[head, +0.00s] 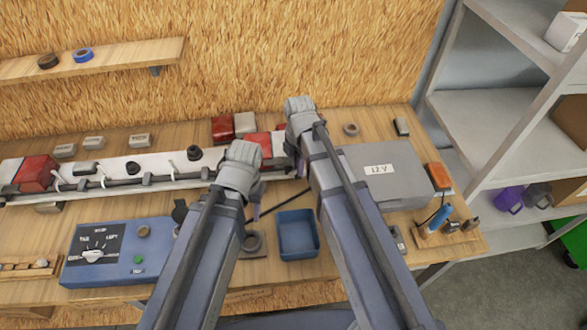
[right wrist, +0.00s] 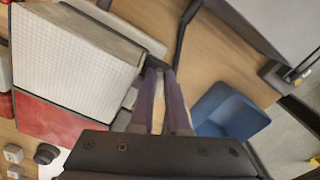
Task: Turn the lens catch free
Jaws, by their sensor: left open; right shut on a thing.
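The lamp with a white lens part (right wrist: 75,60) and a red lens part (right wrist: 55,125) fills the left of the right wrist view. In the head view its red part (head: 258,143) shows between my arms. My right gripper (right wrist: 158,72) is shut on a small dark piece at the lamp's corner, apparently the lens catch (right wrist: 154,63). The fingers hide most of it, so its turn cannot be read. In the head view my right arm hides that spot. My left gripper (head: 256,192) is open, partly hidden by its wrist, over the table in front of the white board.
A grey 12 V box (head: 385,172) stands right, a blue switch box (head: 115,252) left. The long white board (head: 115,168) carries a dark cable and another red lamp (head: 36,174).

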